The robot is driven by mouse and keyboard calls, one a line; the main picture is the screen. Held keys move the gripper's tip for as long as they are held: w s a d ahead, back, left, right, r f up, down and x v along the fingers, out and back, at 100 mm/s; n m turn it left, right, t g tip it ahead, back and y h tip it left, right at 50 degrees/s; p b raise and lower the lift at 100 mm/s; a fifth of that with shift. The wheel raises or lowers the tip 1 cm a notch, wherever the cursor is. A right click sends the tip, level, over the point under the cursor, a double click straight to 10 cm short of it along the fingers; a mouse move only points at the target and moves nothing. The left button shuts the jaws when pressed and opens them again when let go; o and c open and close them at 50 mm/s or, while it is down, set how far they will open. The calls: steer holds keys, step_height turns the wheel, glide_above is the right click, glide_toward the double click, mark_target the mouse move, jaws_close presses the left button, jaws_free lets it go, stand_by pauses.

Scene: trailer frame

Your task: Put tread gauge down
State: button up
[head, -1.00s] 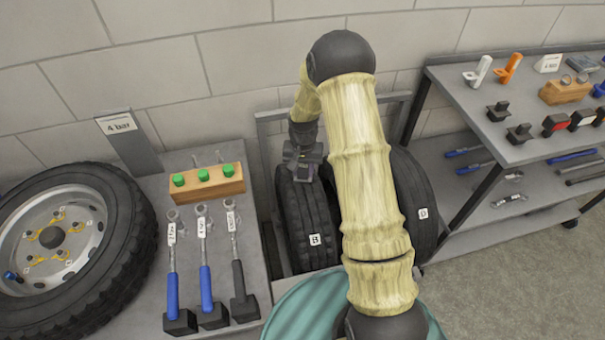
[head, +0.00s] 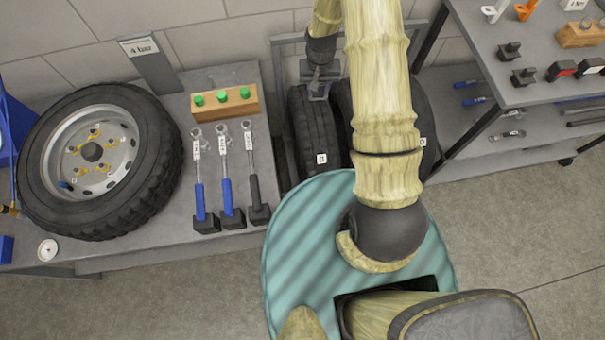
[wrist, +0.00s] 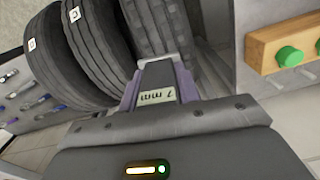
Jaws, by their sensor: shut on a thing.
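The tread gauge (wrist: 158,97) is a dark block with a pale "7 mm" readout and a light grey end. It sits between the purple-sided fingers of my gripper (wrist: 160,84), which is shut on it. In the head view my gripper (head: 318,86) is at the top of the upright black tyre (head: 314,132) on the rack; the gauge is too small to make out there. In the wrist view the gauge's far end overlaps a tyre tread (wrist: 155,25); I cannot tell whether they touch.
A grey bench at left holds a wheel (head: 150,165), a wooden block with green knobs (head: 228,103), several blue- and black-handled tools (head: 228,190) and a "4 bar" sign (head: 140,47). A loaded shelf cart (head: 480,50) stands at right. My arm hides part of the tyres.

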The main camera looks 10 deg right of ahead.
steer(key=s+r+n+p, duration=0.1)
steer(key=s+r+p, duration=0.2)
steer(key=r+p, duration=0.5)
steer(key=shift+s+n+p, duration=0.3)
steer(key=shift+n+p, duration=0.1)
steer(key=shift+p, duration=0.25)
steer(key=shift+a, duration=0.1)
steer(key=shift+w, duration=0.1)
